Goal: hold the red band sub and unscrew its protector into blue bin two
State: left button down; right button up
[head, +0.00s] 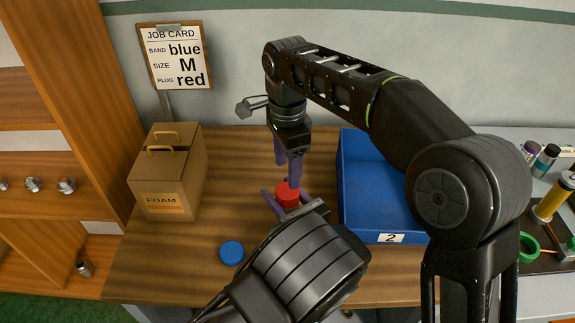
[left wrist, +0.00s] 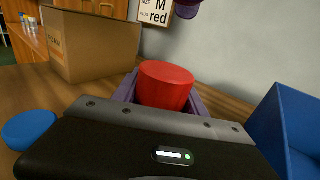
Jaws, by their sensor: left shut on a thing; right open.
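A red cylinder with a flat top (head: 287,194), which may be the protector on the sub, stands between the purple fingers of my left gripper (head: 286,201). It also shows in the left wrist view (left wrist: 166,84). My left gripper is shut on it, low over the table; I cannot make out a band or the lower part. My right gripper (head: 287,172) hangs above it, pointing down, open and empty, with one fingertip close to the red top. A purple finger of it shows in the left wrist view (left wrist: 187,9). Blue bin two (head: 386,238) stands to the right.
A blue disc (head: 232,253) lies on the wooden table (head: 165,270) at front left. A cardboard FOAM box (head: 168,180) stands at left. A job card (head: 176,57) reads blue, M, red. My right arm passes over the bin.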

aim_at(287, 191)
jog(key=shift+f, duration=0.2)
jog(key=shift+f, duration=3.9)
jog(key=c, duration=1.3)
jog(key=shift+o, duration=0.2)
jog(key=n, duration=0.6)
jog(key=shift+r+n, duration=0.1)
jog(key=shift+n, duration=0.2)
jog(key=o, duration=1.5)
jog(key=shift+o, duration=0.2)
jog(key=shift+r, duration=2.25)
jog(key=shift+c, duration=0.2)
